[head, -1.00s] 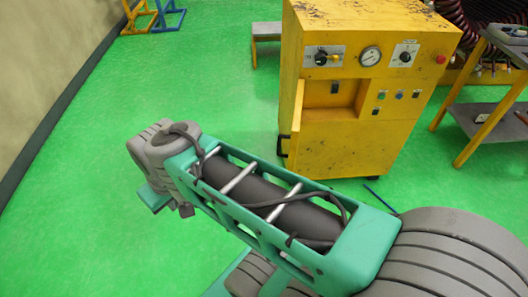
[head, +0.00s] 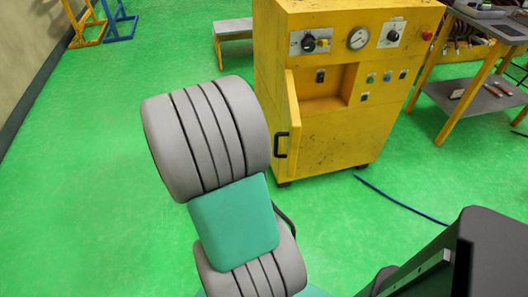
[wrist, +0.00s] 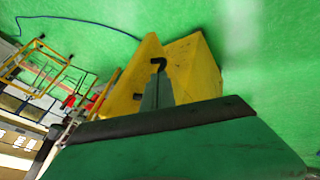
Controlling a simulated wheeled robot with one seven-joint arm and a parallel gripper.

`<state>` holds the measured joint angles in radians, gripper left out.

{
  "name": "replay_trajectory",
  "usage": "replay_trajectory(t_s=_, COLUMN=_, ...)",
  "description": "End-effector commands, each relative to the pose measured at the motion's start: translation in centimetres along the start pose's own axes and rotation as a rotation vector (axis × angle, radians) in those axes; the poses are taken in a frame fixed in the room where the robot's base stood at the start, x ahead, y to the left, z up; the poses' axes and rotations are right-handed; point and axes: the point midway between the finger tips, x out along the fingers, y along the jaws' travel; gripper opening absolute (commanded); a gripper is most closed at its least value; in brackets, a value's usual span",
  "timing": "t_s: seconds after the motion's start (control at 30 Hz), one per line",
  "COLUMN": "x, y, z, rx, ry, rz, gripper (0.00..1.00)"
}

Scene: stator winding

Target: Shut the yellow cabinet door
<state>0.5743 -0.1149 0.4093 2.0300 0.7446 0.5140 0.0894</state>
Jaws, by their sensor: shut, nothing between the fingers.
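The yellow cabinet (head: 345,110) stands upright right of centre in the head view. Its door (head: 293,125) stands ajar at the left front, seen nearly edge-on, with a black handle (head: 281,145) on it. In the wrist view, the yellow door (wrist: 137,78) and cabinet (wrist: 203,75) show beyond my gripper (wrist: 157,84), with the black handle (wrist: 158,64) just past the fingertips. My gripper is shut and empty; whether it touches the handle or door cannot be told. I cannot make out the fingers in the head view.
A metal worktable (head: 480,95) with small items stands right of the cabinet. A low bench (head: 232,30) is behind it at the left. A blue cable (head: 400,203) lies on the floor. The green floor (head: 90,150) to the left is clear.

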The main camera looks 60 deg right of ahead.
Motion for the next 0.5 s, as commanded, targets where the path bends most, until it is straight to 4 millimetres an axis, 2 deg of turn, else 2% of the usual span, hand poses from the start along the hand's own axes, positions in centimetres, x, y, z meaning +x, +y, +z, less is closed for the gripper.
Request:
replay_trajectory(t_s=0.37, x=8.3, y=-0.1, z=0.2, rx=-0.003, ry=-0.005, rz=-0.001, gripper=0.0)
replay_trajectory(t_s=0.5, x=9.3, y=2.1, z=0.0, rx=0.001, ry=0.0, rz=-0.002, gripper=0.0)
